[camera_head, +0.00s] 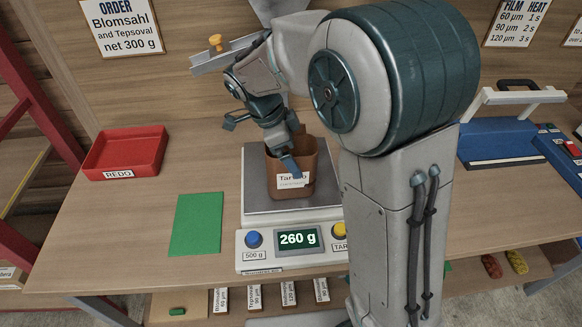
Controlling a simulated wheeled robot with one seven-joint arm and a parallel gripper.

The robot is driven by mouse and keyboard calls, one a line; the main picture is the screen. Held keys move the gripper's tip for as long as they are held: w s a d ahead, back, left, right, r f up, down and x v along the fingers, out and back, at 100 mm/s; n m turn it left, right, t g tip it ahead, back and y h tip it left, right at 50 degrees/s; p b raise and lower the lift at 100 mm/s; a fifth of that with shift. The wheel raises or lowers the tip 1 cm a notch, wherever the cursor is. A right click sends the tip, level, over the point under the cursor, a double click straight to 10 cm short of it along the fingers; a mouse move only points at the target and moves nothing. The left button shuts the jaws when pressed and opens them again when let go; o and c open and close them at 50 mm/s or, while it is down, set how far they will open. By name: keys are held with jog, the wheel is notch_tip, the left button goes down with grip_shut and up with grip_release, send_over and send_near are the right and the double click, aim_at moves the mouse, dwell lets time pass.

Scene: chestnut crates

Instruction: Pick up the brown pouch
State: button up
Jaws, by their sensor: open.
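The brown pouch (274,184) stands upright on the metal plate of a scale (255,203). It has a white label on its front, partly covered. My gripper (264,143) is over the upper part of the pouch, coming from above and behind. Whether either finger touches the pouch cannot be told. The scale's display reads 260 g.
A red tray (125,153) marked REDO sits at the left, and a green sheet (196,224) lies left of the scale. A blue sealing machine (496,140) stands at the right. My arm hides the table between. Order signs (122,24) hang behind.

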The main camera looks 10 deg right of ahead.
jog(key=c, duration=1.7)
